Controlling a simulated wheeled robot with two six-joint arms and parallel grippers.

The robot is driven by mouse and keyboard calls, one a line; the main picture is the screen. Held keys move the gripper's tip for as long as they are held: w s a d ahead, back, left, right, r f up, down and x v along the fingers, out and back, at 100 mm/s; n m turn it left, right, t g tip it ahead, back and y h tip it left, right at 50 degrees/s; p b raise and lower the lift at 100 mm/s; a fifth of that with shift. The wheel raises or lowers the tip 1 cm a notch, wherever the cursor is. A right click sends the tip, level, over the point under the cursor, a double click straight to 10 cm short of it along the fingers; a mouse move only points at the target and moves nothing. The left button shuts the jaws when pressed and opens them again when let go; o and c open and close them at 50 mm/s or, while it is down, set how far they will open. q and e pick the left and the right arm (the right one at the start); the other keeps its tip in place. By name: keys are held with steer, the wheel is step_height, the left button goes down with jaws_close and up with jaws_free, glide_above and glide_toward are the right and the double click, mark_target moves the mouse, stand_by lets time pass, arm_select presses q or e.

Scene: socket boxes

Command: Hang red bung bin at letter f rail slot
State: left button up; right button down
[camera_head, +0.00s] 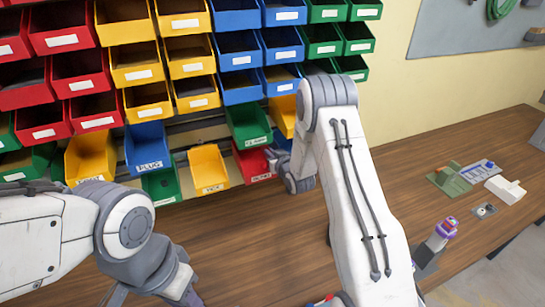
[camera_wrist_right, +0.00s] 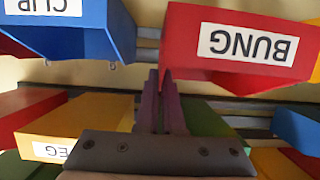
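The red bung bin (camera_head: 257,164) is in the lower row at the centre of the head view, left of my right gripper (camera_head: 280,158). In the right wrist view, which is upside down, the bung bin (camera_wrist_right: 236,44) shows its BUNG label. My right gripper's dark fingers (camera_wrist_right: 160,85) are close together at the bin's side wall, seemingly pinching it. I cannot tell whether the bin rests on a rail. Grey rails (camera_head: 197,128) show in gaps between bins; no letter f is readable. My left arm is low on the left, its fingertips not clearly visible.
Rows of red, yellow, blue and green bins fill the wall. A blue PLUG bin (camera_head: 146,148) and a yellow bin (camera_head: 208,167) hang nearby. A blue CLIP bin (camera_wrist_right: 70,28) is beside the bung bin. The wooden table (camera_head: 430,150) is mostly clear, with small parts at right.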

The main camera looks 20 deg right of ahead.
mark_target(267, 146)
steer(key=shift+w+b, duration=0.65)
steer(key=shift+w, duration=0.55)
steer(key=shift+w+a, duration=0.1)
steer(key=shift+w, duration=0.4)
steer(key=shift+b, duration=0.35)
steer(key=shift+r+g+p, duration=0.3)
steer(key=shift+r, duration=0.15)
steer(key=shift+f, duration=0.15)
steer(key=shift+f+b, duration=0.55)
steer(key=shift+b, duration=0.25)
